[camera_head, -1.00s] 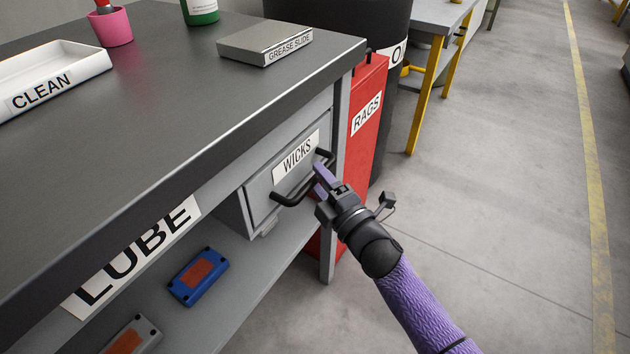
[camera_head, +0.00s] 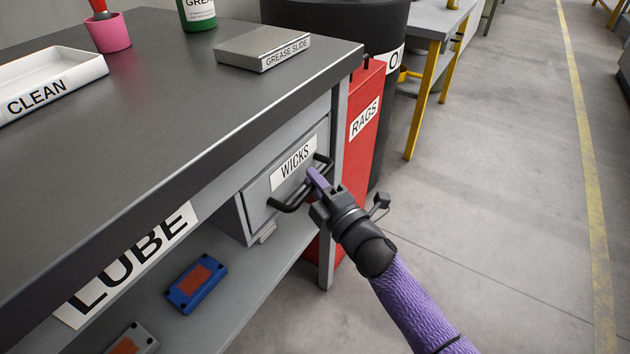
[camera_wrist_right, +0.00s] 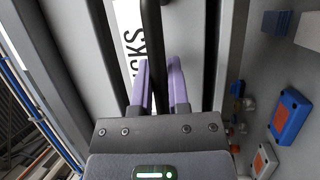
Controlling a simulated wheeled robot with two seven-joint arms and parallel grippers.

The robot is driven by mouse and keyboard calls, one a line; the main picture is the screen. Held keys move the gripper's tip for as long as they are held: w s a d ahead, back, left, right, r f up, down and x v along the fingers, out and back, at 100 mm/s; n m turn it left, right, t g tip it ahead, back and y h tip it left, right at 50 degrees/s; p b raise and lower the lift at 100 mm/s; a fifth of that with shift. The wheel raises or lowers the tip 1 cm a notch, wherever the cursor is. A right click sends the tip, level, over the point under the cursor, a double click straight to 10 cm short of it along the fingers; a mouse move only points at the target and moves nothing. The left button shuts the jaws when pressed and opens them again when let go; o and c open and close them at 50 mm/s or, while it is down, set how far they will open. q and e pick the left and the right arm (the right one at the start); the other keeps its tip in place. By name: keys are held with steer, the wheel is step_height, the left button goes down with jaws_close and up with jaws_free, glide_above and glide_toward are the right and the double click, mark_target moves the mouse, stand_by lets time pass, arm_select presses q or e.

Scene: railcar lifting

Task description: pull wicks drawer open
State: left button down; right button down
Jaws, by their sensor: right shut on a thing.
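The wicks drawer (camera_head: 258,205) is a grey box under the dark bench top (camera_head: 150,110), with a white WICKS label and a black bar handle (camera_head: 287,207). Its front and part of its left side show; I cannot tell how far out it stands. My right gripper (camera_head: 316,181) is shut on the handle, near the middle of the bar. In the right wrist view the purple fingers (camera_wrist_right: 161,85) lie on either side of the dark bar (camera_wrist_right: 151,40), in front of the label. My left gripper is not in view.
A red RAGS bin (camera_head: 364,125) stands just right of the bench leg, before a dark drum (camera_head: 335,40). A blue box (camera_head: 196,284) lies on the shelf below. A CLEAN tray (camera_head: 85,77) and a GREASE SLIDE block (camera_head: 255,45) rest on top.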

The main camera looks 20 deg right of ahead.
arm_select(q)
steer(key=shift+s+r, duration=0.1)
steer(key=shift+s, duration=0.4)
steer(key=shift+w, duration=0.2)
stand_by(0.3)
